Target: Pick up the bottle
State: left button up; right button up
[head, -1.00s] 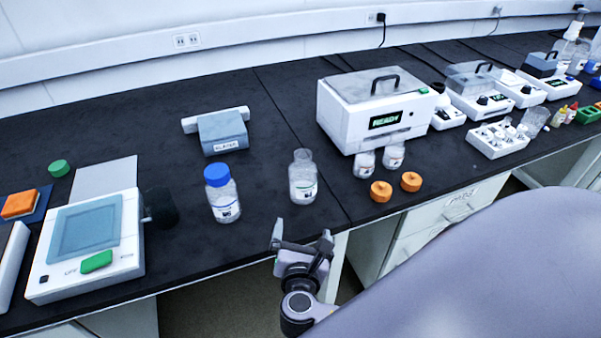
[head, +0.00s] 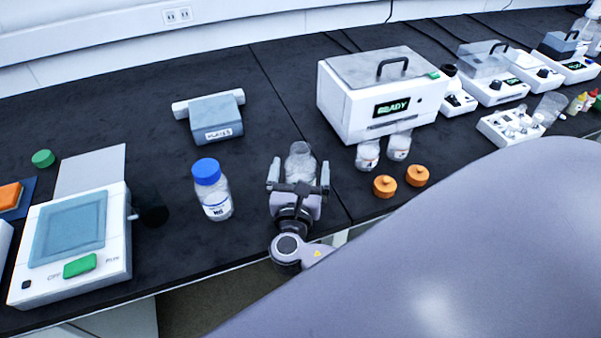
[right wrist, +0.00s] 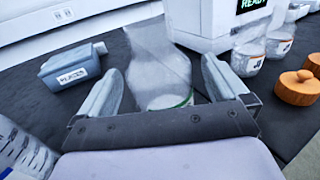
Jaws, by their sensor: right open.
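A clear open-topped bottle (head: 300,160) stands upright on the black bench. My right gripper (head: 298,174) is open, with one finger on each side of this bottle. In the right wrist view the bottle (right wrist: 162,70) stands between the two fingertips (right wrist: 160,88), and its lower part is hidden behind the gripper body. I cannot tell whether either finger touches it. Another bottle with a blue cap (head: 212,188) stands to the left, apart from the gripper. My left gripper is not in view.
A white box reading READY (head: 378,100) stands at the back right. Two small jars (head: 367,156) and two orange caps (head: 385,187) are right of the gripper. A grey-blue block (head: 215,120) lies behind. A white device with a blue panel (head: 80,235) is at the left.

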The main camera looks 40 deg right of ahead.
jog(key=x, duration=0.3)
jog(key=shift+w+d, duration=0.1)
jog(key=c, duration=1.2)
jog(key=shift+o, duration=0.2)
jog(key=shift+r, duration=0.1)
